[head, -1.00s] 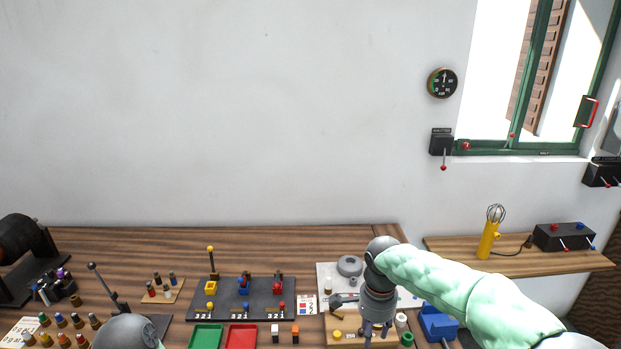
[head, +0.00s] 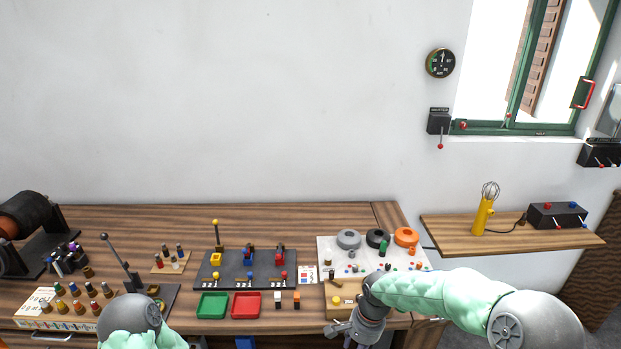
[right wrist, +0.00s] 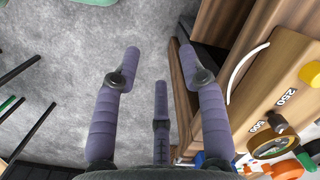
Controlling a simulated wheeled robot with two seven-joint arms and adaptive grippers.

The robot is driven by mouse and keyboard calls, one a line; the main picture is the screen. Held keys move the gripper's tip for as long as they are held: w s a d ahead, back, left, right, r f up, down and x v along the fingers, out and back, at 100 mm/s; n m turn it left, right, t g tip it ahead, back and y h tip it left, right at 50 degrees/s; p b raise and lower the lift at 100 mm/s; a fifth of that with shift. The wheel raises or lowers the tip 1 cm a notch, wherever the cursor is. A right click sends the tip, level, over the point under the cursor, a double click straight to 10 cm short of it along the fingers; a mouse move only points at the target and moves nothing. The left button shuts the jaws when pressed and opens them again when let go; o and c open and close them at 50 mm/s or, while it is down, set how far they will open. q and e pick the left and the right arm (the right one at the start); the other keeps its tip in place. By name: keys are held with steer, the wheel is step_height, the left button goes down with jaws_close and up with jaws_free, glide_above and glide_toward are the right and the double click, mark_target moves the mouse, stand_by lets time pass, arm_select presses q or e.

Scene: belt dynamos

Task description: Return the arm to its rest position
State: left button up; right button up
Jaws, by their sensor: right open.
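My right arm (head: 445,290), in a mint sleeve, comes in from the lower right in the head view. Its gripper (head: 350,336) is at the front edge of the workbench (head: 120,220), low in the picture and pointing down. In the right wrist view the purple fingers of the gripper (right wrist: 160,58) are spread apart with nothing between them, over grey floor beside the bench front. My left arm (head: 130,318) shows only as a grey joint and sleeve at the bottom; its gripper is out of view.
A pale board (head: 330,246) with grey, black and orange rings lies behind my right gripper. Green (head: 212,306) and red (head: 246,305) trays stand left of it.

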steer(key=s+a+f+n+y, duration=0.2)
steer(key=s+f+n, duration=0.4)
steer(key=s+f, duration=1.5)
step_height(320, 180, down, 2)
steer(key=shift+f+t+b, duration=0.1)
steer(key=shift+t+b, duration=0.2)
steer(key=shift+s+a, duration=0.1)
